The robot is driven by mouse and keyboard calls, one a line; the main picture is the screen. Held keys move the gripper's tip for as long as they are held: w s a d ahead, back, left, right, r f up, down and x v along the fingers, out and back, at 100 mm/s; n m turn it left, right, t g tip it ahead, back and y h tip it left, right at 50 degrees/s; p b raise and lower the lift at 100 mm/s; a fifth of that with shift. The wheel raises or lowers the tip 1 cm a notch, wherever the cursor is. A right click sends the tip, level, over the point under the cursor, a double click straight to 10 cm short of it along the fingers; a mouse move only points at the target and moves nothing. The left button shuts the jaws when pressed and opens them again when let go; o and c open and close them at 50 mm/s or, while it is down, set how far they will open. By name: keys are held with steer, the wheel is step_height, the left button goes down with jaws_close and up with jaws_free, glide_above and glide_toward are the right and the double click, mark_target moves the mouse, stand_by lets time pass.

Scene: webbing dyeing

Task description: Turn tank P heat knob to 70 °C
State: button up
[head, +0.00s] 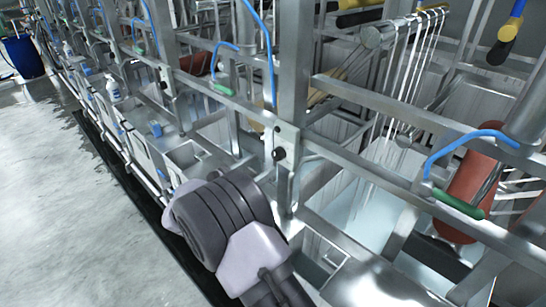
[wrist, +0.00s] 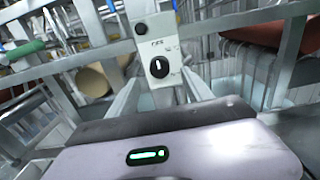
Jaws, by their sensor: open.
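A pale control plate on a steel post carries a round black knob (wrist: 159,67) with a white pointer mark that looks near vertical. Small lettering above it is too small to read. A smaller black part (wrist: 140,29) sits higher on the post. In the head view the black knob (head: 279,154) shows on the post just beyond my wrist. My gripper (wrist: 160,122) fills the bottom of the wrist view, with a green light on its housing. It is open, and the knob is ahead of it, apart from it.
Steel rails and posts (head: 293,60) surround the knob closely. Blue hoses with green handles (head: 458,204) hang along the rail. Open tanks with pale liquid (head: 372,215) and white webbing lie behind. A white bottle (head: 113,89) stands further left.

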mark_target(275, 157)
steer(key=x, duration=0.6)
steer(key=shift+c, duration=0.5)
jaws_close()
steer(key=shift+f, duration=0.1)
